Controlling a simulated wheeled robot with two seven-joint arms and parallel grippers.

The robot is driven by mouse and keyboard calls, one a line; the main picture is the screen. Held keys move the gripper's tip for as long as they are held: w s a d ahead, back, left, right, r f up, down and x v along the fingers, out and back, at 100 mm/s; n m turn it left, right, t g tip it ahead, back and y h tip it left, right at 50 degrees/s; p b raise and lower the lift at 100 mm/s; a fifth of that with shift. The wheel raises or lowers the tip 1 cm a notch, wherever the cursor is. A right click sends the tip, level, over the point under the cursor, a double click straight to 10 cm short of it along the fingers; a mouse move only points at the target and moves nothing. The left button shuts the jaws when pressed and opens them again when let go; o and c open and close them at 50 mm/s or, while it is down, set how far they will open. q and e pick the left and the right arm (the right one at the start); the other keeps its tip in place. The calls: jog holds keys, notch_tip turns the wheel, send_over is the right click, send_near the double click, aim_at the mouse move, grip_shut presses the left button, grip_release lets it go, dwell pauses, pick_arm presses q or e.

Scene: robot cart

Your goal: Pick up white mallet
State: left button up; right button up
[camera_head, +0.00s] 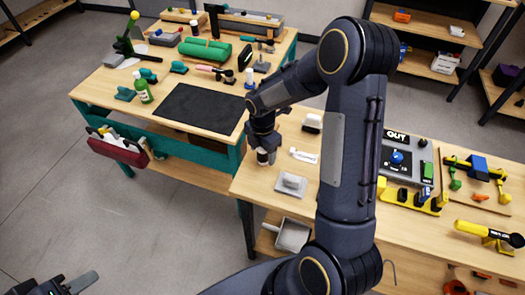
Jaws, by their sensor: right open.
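A small white piece (303,155) lies on the near wooden table, just left of my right forearm. It may be the white mallet, but it is too small to be sure. My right gripper (264,150) is open and points down at the table's left edge. A small dark and white upright object (262,157) shows right at its fingertips; I cannot tell whether it is between them or behind them. My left gripper (78,286) is at the bottom left, over the floor and away from the tables. Its jaw opening is unclear.
A grey block-like tool (291,184) and a dark-topped white item (312,122) lie near the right gripper. My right arm hides the table's middle. A grey panel (398,165) and yellow tools (484,235) are on the right.

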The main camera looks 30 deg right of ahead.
notch_tip(320, 180, down, 2)
jog(key=shift+c, duration=0.3)
